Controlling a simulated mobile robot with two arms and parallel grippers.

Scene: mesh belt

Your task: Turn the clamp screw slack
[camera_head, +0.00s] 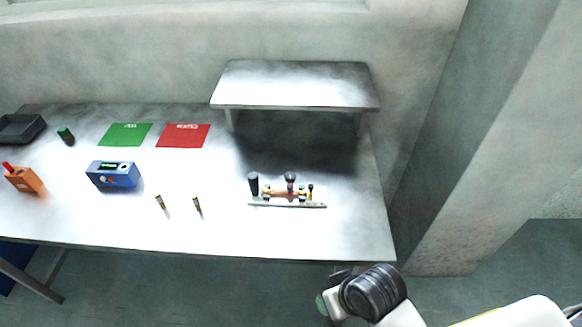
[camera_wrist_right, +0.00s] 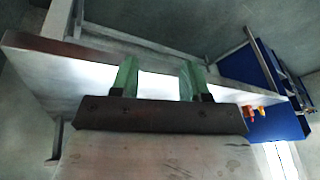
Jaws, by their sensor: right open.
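A clamp fixture (camera_head: 290,204) lies on the white table in front of the raised shelf. It has a flat metal bar base, an orange-brown bar across it and black knobs (camera_head: 290,177) standing up. Which knob is the clamp screw I cannot tell for sure. My right gripper (camera_wrist_right: 158,75) is open and empty in the right wrist view, its two green fingers apart. In the head view my right arm is at the bottom right, off the table's front edge and away from the fixture; the gripper there is mostly hidden. My left gripper is not in view.
The table (camera_head: 110,215) also carries a blue box (camera_head: 113,175), an orange block (camera_head: 24,180), a green mat (camera_head: 125,135), a red mat (camera_head: 183,136), two small pegs (camera_head: 197,206), a dark tray (camera_head: 20,128) and a green-topped cylinder (camera_head: 66,136). A raised shelf (camera_head: 295,85) stands behind the fixture.

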